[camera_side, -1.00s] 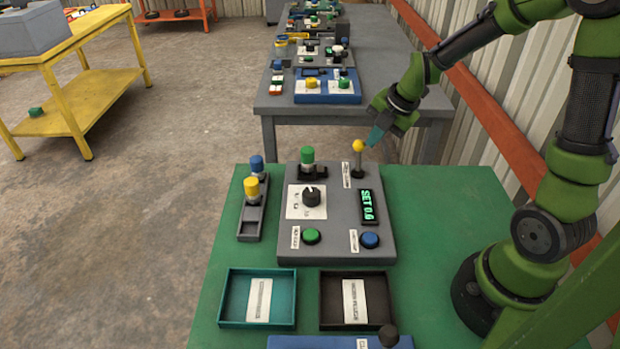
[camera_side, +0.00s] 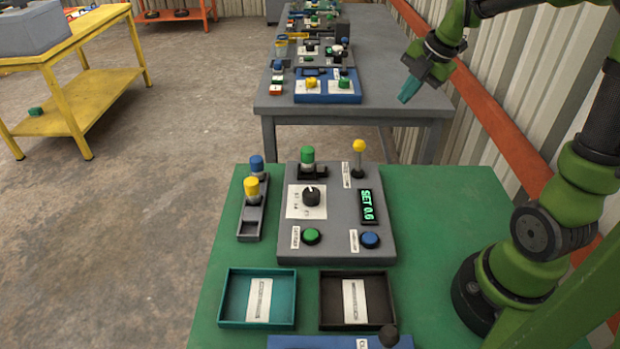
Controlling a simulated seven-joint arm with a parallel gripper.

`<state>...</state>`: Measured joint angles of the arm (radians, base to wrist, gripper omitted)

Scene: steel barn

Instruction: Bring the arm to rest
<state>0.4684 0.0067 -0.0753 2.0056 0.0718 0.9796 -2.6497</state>
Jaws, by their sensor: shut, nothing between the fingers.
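My gripper (camera_side: 408,91) is shut and empty, its teal fingertips pointing down and left. It hangs in the air above and behind the green table (camera_side: 445,200), apart from everything. The grey control panel (camera_side: 345,250) lies on the table below it. The panel carries a yellow-knobbed lever (camera_side: 359,158), a black dial (camera_side: 311,196), a green knob (camera_side: 308,156), a green button (camera_side: 311,236) and a blue button (camera_side: 370,240). The lever stands about upright.
A teal tray (camera_side: 232,300) and a dark tray (camera_side: 382,300) lie in front of the panel. A grey rack (camera_side: 248,222) with blue and yellow knobs stands left. A grey table (camera_side: 385,85) with more panels is behind. The wall with an orange rail (camera_side: 490,125) is close on the right.

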